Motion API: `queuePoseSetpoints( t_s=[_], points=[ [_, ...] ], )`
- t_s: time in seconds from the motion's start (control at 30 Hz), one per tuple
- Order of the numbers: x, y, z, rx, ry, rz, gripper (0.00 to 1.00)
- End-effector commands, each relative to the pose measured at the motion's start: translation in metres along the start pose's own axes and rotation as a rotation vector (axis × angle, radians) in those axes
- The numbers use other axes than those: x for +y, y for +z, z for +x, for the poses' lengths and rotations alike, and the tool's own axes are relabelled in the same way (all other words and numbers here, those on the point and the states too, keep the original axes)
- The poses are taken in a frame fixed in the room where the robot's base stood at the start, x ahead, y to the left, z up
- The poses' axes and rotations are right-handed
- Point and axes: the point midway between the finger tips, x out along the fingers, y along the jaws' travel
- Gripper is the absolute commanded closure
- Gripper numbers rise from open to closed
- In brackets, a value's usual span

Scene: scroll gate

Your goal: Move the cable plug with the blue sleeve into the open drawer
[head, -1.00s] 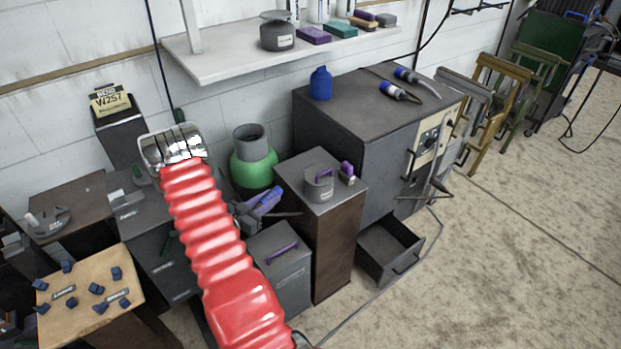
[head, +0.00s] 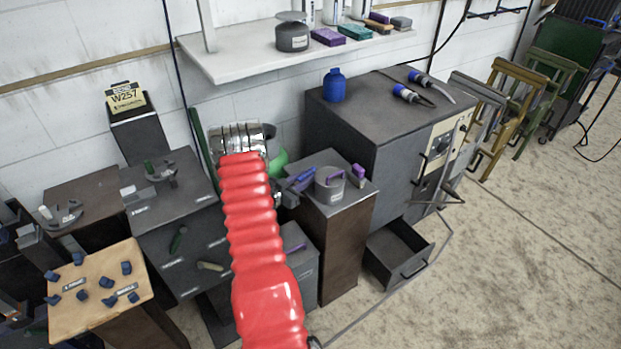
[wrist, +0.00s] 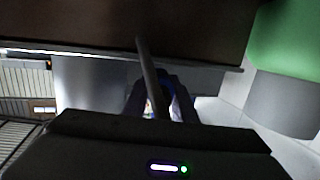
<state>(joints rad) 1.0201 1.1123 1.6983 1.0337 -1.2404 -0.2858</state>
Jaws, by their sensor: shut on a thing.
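My gripper (head: 300,180) is beside the top of the brown pedestal, left of the grey pot. In the wrist view my gripper (wrist: 160,104) is shut on a thin grey cable-like piece with a blue part, which looks like a cable plug (wrist: 150,62); the fingers hide most of it.
The brown pedestal (head: 340,250) stands between my gripper and the drawer, with a grey pot (head: 329,186) and a small purple-topped item (head: 358,174) on it. A blue bottle (head: 334,86) stands on the cabinet. The floor right of the drawer is clear.

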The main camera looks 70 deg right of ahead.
Motion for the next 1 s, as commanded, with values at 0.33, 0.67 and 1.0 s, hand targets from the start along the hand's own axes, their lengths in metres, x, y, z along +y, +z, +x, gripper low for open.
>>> queuePoseSetpoints(
  t_s=[0.33, 0.67, 1.0],
  points=[
    [0.002, -0.004, 0.020, 0.002, 0.004, 0.002, 1.00],
    [0.001, 0.009, 0.041, 0.001, 0.002, 0.001, 1.00],
    [0.001, 0.011, 0.041, 0.001, 0.002, 0.001, 1.00]
  ],
)
